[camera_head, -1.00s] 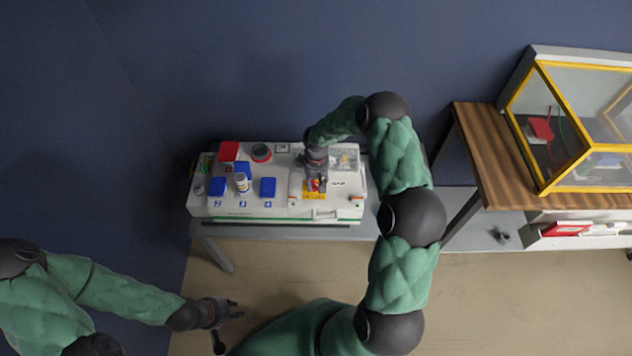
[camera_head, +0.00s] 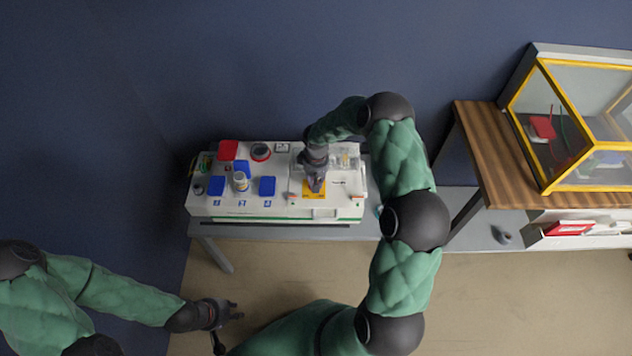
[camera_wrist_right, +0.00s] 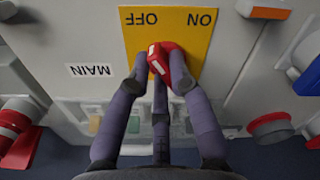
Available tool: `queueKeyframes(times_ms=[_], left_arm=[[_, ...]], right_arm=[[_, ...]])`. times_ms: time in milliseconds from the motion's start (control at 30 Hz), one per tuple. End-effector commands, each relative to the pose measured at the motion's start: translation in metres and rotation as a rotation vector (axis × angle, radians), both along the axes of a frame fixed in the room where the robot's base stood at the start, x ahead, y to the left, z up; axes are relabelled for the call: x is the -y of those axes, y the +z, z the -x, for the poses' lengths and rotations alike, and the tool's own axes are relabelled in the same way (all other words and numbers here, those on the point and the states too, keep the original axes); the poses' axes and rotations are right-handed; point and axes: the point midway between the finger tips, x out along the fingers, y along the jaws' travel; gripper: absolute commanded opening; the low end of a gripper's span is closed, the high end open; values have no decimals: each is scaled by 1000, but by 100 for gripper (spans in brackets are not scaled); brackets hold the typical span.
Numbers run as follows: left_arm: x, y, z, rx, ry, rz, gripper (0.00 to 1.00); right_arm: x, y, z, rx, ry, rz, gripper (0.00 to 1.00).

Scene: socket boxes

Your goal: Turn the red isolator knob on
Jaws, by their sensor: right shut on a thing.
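The red isolator knob (camera_wrist_right: 165,62) sits on a yellow plate (camera_wrist_right: 190,45) marked ON and OFF, which appear upside down in the right wrist view. The knob's white-striped end leans toward the OFF side. My right gripper (camera_wrist_right: 162,80) is shut on the knob, with fingers on both sides. In the head view, my right gripper (camera_head: 316,182) hides the knob, and part of the yellow plate (camera_head: 314,195) shows below it. My left gripper (camera_head: 236,309) is open and empty, low and left, away from the panel.
The white socket panel (camera_head: 290,212) lies on a grey bench against the blue wall. It carries blue-lidded sockets (camera_head: 267,186) and a red-lidded one (camera_head: 228,150). A wooden table (camera_head: 480,160) with a yellow-framed case stands at right. Floor in front is free.

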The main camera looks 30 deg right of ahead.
Motion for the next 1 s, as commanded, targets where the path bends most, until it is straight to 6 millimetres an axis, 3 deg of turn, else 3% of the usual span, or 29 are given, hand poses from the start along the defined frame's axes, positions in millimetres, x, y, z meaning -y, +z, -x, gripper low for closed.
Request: queueKeyframes(times_ms=[1000], left_arm=[[0, -48, 0, 0, 0, 0, 29]], right_arm=[[-6, -1, 1, 2, -959, -1, 0]])
